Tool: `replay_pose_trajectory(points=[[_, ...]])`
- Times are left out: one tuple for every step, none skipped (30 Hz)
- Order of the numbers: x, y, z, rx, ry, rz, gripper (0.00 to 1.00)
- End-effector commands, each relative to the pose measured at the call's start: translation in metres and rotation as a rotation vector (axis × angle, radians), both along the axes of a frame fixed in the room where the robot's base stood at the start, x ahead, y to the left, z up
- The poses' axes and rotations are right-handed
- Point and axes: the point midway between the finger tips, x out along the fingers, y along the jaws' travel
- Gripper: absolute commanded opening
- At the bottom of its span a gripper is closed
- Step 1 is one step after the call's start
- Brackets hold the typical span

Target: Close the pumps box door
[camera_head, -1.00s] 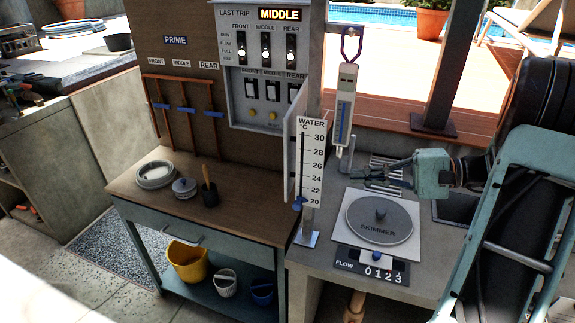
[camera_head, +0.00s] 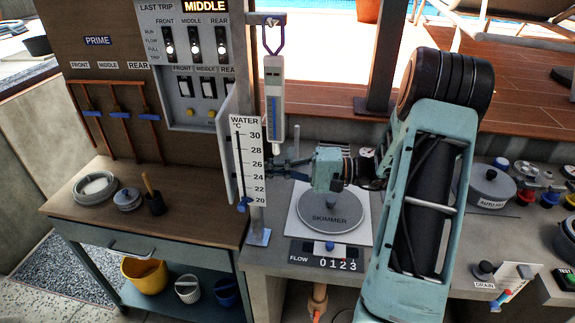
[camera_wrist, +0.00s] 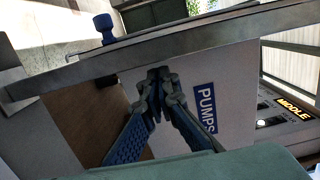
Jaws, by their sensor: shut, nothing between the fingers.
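The pumps box (camera_head: 184,60) is a grey panel box on the brown board, with rows of switches. Its door (camera_head: 228,150) stands open, seen nearly edge-on in the head view, partly hidden behind the white water scale. In the wrist view the door (camera_wrist: 232,80) is a pale panel with a blue PUMPS label. My gripper (camera_head: 272,168) is shut and empty, just right of the water scale post in the head view. In the wrist view the shut fingertips (camera_wrist: 158,75) show in front of the door; I cannot tell whether they touch it.
The water scale (camera_head: 248,160) on its post stands between my gripper and the box in the head view. A hanging thermometer (camera_head: 273,100) is just above my gripper. The skimmer lid (camera_head: 330,208) lies below. A wooden-topped cart (camera_head: 200,218) stands below the box.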

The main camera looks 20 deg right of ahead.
Motion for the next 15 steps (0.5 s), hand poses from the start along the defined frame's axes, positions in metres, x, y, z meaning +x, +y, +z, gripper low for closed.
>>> replay_pose_trajectory(points=[[0.003, 0.01, 0.002, 0.001, 0.002, 0.004, 0.0], [0.005, 0.014, 0.002, 0.002, 0.001, 0.003, 0.0], [0.008, 0.02, 0.002, 0.001, 0.002, 0.003, 0.0], [0.009, 0.024, 0.002, 0.0, 0.002, 0.003, 0.0], [0.011, 0.027, 0.002, 0.001, 0.002, 0.002, 0.0], [0.013, 0.031, 0.001, 0.0, 0.001, 0.001, 0.0], [0.014, 0.033, 0.001, 0.0, 0.001, 0.001, 0.0], [0.015, 0.035, 0.001, 0.0, 0.001, 0.001, 0.0], [0.016, 0.037, 0.0, -0.001, 0.001, 0.001, 0.0], [0.016, 0.039, 0.0, -0.001, 0.001, 0.001, 0.0], [0.017, 0.039, 0.0, -0.001, 0.001, 0.0, 0.0], [0.017, 0.04, 0.0, -0.001, 0.001, 0.0, 0.0], [0.017, 0.04, 0.0, -0.001, 0.001, -0.001, 0.0], [0.017, 0.041, 0.0, -0.001, 0.001, -0.001, 0.0], [0.018, 0.041, 0.0, -0.001, 0.001, -0.001, 0.0]])
